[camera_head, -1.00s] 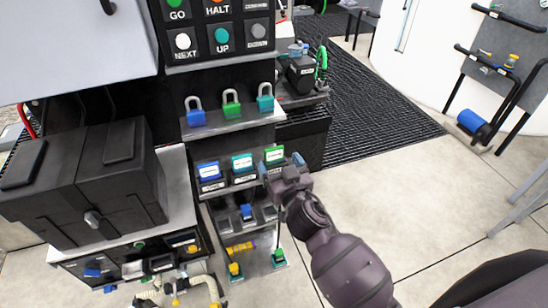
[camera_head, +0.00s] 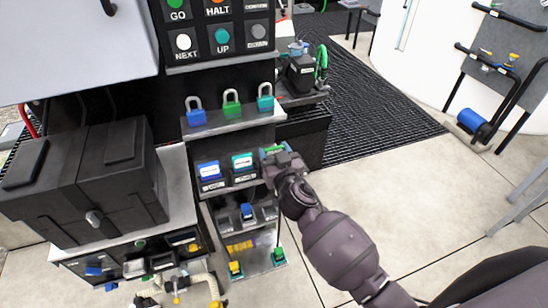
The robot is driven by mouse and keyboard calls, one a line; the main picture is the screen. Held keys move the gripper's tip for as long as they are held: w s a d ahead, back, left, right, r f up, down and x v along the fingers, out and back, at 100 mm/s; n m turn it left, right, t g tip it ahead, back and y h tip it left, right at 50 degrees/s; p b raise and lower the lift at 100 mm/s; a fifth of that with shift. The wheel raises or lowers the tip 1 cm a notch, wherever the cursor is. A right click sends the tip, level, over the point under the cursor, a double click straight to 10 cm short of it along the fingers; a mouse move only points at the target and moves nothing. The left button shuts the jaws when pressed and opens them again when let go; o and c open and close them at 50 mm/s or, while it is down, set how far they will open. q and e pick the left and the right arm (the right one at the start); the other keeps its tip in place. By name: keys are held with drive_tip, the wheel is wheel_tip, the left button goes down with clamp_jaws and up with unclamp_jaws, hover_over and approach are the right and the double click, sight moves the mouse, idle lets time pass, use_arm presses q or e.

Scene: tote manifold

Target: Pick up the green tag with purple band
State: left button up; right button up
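The green tag (camera_head: 272,150) is at the right end of the middle shelf and only a sliver of its top shows. A purple band on it cannot be made out. My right gripper (camera_head: 276,158) is right at the tag, in front of it and covering most of it. Its fingertips are largely hidden, so I cannot tell whether it is open or shut on the tag. My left gripper is not in view.
A blue tag (camera_head: 209,171) and a teal tag (camera_head: 242,163) stand left on the same shelf. Blue (camera_head: 195,113), green (camera_head: 231,104) and teal (camera_head: 265,98) padlocks stand on the shelf above. A black box (camera_head: 90,175) is at left.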

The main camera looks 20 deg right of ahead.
sight(274, 148)
drive_tip(key=c, duration=0.4)
drive_tip(key=shift+o, duration=0.2)
drive_tip(key=shift+r, duration=0.1)
drive_tip(key=shift+r, duration=0.65)
wheel_tip(274, 148, up, 2)
drive_tip(key=shift+r+p, duration=0.1)
drive_tip(key=shift+p, duration=0.35)
drive_tip(key=shift+s+d+b, duration=0.15)
drive_tip(key=shift+s+b, duration=0.4)
drive_tip(key=shift+s, duration=3.95)
drive_tip(key=shift+s+d+b, duration=0.15)
drive_tip(key=shift+s+b, duration=0.35)
drive_tip(key=shift+s, duration=4)
